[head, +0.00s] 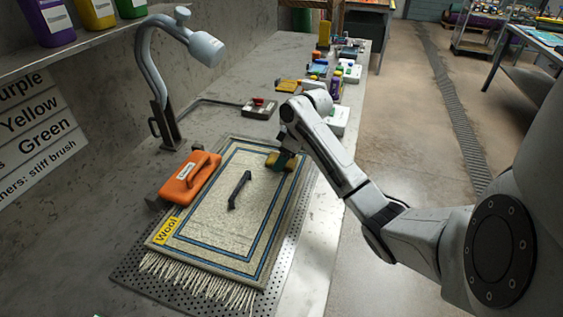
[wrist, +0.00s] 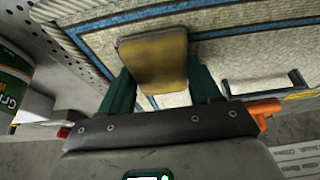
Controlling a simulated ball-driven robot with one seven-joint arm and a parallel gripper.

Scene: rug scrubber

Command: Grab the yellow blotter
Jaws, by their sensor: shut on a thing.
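The yellow blotter (wrist: 155,60) is a worn yellow-brown block in the wrist view, between the two teal fingers of my gripper (wrist: 162,88). My gripper is shut on it. In the head view, the blotter (head: 273,160) shows as a small yellow patch at the right side of the rug (head: 213,215). My gripper (head: 282,163) is at it there, low over the rug, and partly hides it. I cannot tell whether the blotter touches the rug.
An orange tool (head: 185,183) lies at the rug's left edge. A dark bent handle (head: 239,190) lies mid-rug. A grey gooseneck fixture (head: 153,85) stands behind. Several bottles and boxes crowd the bench's far end. A white container with a green label (wrist: 13,80) shows in the wrist view.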

